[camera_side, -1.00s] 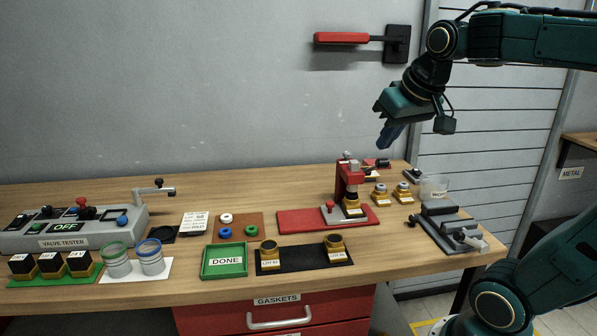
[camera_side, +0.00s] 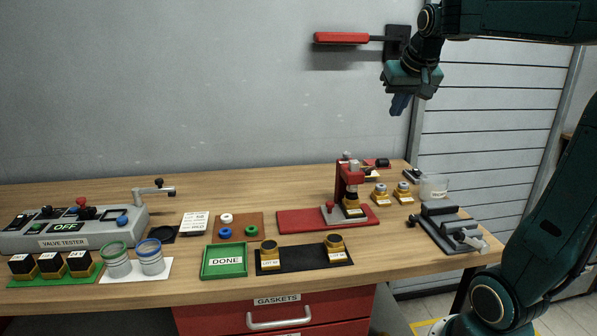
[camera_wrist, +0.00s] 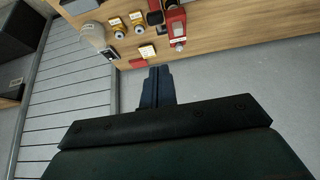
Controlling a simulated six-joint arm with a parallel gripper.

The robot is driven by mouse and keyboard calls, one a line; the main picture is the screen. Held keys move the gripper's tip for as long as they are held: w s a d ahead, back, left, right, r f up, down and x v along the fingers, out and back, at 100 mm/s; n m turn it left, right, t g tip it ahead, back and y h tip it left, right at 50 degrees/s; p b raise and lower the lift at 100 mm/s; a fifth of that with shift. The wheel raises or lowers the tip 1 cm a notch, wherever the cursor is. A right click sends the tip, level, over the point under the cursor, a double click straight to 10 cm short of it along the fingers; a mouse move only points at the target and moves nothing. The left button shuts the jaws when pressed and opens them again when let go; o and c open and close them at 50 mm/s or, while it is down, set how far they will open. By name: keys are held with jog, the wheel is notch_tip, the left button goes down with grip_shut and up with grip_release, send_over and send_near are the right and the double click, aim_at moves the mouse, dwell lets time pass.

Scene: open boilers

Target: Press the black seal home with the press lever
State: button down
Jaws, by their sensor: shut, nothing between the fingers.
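The red press (camera_side: 345,182) stands on its red base plate (camera_side: 300,222) right of the table's middle. Its lever shows as a dark-ended handle (camera_side: 383,162) at the upper right of the press. A brass valve body (camera_side: 353,210) sits under the press head; the black seal there is too small to make out clearly. My gripper (camera_side: 398,104) is shut and empty, pointing down, high above and behind the press near the wall. In the wrist view my gripper (camera_wrist: 157,72) is shut, and the red press (camera_wrist: 175,22) is at the top, apart from it.
A wall lever with a red handle (camera_side: 342,38) is mounted close to my gripper. Two small brass parts (camera_side: 380,195) stand right of the press, with a clear cup (camera_side: 434,187) and a grey vise (camera_side: 448,228) beyond. A green DONE tray (camera_side: 224,276) is at front.

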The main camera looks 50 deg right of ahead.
send_over(385, 162)
jog(key=f, duration=0.7)
jog(key=shift+w+d+f, duration=0.2)
jog(key=shift+w+d, duration=0.1)
jog(key=shift+w, duration=0.1)
jog(key=shift+s+a+f, duration=0.1)
jog(key=shift+f, duration=0.4)
jog(key=shift+s+a+f, duration=0.1)
jog(key=shift+f, duration=0.35)
jog(key=shift+s+a+f, duration=0.15)
jog(key=shift+f, duration=0.8)
jog(key=shift+s+a+f, duration=0.1)
jog(key=shift+s+a+f, duration=0.1)
jog(key=shift+f, duration=0.1)
